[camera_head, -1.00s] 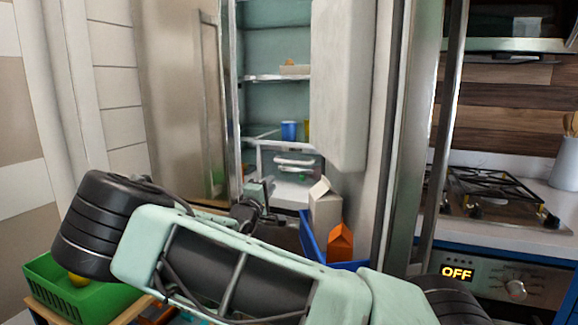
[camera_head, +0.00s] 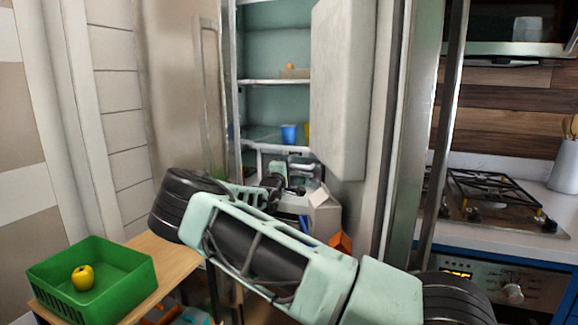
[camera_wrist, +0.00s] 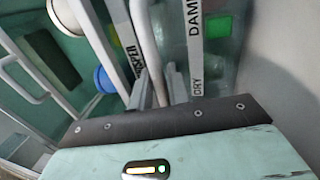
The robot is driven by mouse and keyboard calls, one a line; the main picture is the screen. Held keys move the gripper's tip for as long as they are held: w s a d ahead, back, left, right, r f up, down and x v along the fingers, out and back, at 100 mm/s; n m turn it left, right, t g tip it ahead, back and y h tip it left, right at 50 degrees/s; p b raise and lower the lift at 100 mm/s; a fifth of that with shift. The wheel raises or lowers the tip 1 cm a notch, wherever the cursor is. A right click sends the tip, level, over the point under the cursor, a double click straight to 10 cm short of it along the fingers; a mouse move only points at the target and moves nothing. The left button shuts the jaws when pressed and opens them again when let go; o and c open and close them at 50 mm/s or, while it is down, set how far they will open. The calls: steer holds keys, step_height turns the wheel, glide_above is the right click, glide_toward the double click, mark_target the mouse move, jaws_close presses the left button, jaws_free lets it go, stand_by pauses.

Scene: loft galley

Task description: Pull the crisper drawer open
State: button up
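The crisper drawer (camera_head: 302,163) is a clear-fronted bin with a pale handle, low in the open fridge. It looks closed, but my gripper and wrist hide much of its front. In the wrist view its pale bar handle (camera_wrist: 149,45) runs down the picture between label strips reading "DAMP", "DRY" and part of "CRISPER". My gripper (camera_wrist: 158,85) is at this handle, with one finger on each side of the bar. The gap beside the bar is narrow, and I cannot tell whether the fingers press on it. Something green (camera_wrist: 219,26) shows behind the drawer front.
The fridge door (camera_head: 345,90) stands open close to the right. A blue cup (camera_head: 289,133) sits on the shelf above the drawer. A green basket (camera_head: 130,262) with a yellow apple (camera_head: 82,277) stands on a wooden table.

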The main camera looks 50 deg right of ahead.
jaws_close()
steer(key=r+p+v, duration=0.2)
steer(key=v, duration=0.9)
steer(key=r+p+v, duration=0.2)
steer(key=v, duration=0.9)
steer(key=shift+s+a, duration=0.2)
steer(key=shift+a, duration=0.4)
jaws_free()
